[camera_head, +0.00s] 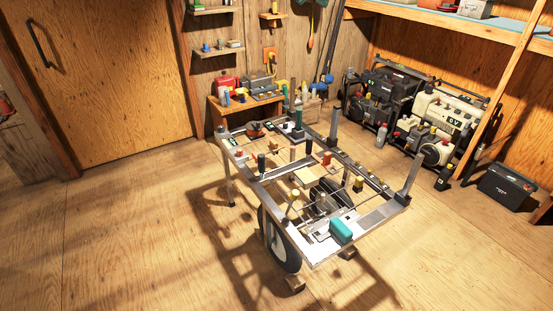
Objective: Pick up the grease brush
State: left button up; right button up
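I cannot pick out the grease brush for certain in the head view. Several small tools and bottles stand on a grey metal wheeled frame (375,217) in the middle of the floor, too small to tell apart. Neither of my grippers shows in this view.
A low wooden bench (218,111) with tools stands behind the frame. Machines (435,115) stand at the back right, with a black case (505,188) at the right. A closed wooden door (115,85) is at the left. The floor (120,240) at the left is clear.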

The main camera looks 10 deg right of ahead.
aim_at(273, 147)
jog(key=u, duration=1)
jog(key=i, duration=1.1)
jog(key=z, duration=0.1)
